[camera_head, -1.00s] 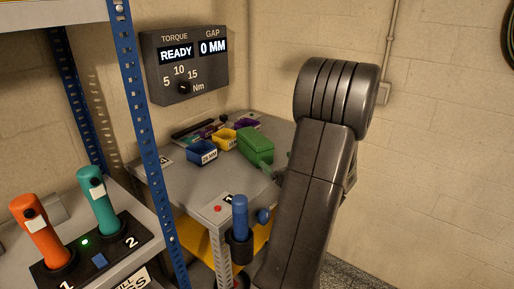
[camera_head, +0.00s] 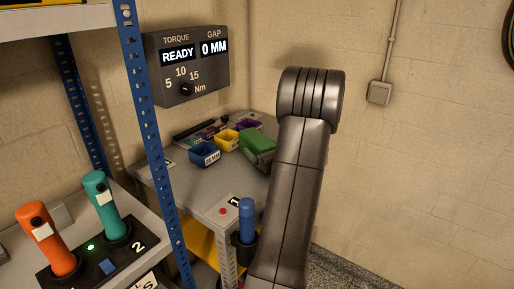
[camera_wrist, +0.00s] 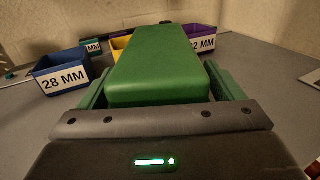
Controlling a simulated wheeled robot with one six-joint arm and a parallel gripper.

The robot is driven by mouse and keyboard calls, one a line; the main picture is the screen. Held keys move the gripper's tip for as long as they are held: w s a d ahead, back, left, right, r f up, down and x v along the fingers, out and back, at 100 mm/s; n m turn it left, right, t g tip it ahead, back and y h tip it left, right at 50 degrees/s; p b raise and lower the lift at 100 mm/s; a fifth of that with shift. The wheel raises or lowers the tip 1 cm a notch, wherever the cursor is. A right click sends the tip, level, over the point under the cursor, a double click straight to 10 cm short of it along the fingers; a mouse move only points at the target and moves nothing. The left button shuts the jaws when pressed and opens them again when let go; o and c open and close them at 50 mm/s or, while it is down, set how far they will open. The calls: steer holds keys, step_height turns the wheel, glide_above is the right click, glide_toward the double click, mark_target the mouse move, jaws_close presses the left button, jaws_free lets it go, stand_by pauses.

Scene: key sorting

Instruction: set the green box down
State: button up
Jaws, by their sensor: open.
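The green box (camera_head: 257,138) sits among the bins on the grey workbench, partly hidden by my arm in the head view. In the wrist view the green box (camera_wrist: 158,62) fills the middle, long side running away from me. My gripper (camera_wrist: 160,84) is open, with a green finger on each side of the box. I cannot tell whether the fingers touch it. In the head view my gripper is mostly hidden behind my dark arm.
A blue bin (camera_head: 204,154) marked 28 MM, a yellow bin (camera_head: 227,140) and a purple bin (camera_head: 249,125) stand close to the box. A blue-handled tool (camera_head: 246,220) stands at the bench's front corner. A blue shelf post (camera_head: 150,120) rises at the left.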

steer(key=shift+r, duration=0.1)
steer(key=c, duration=1.5)
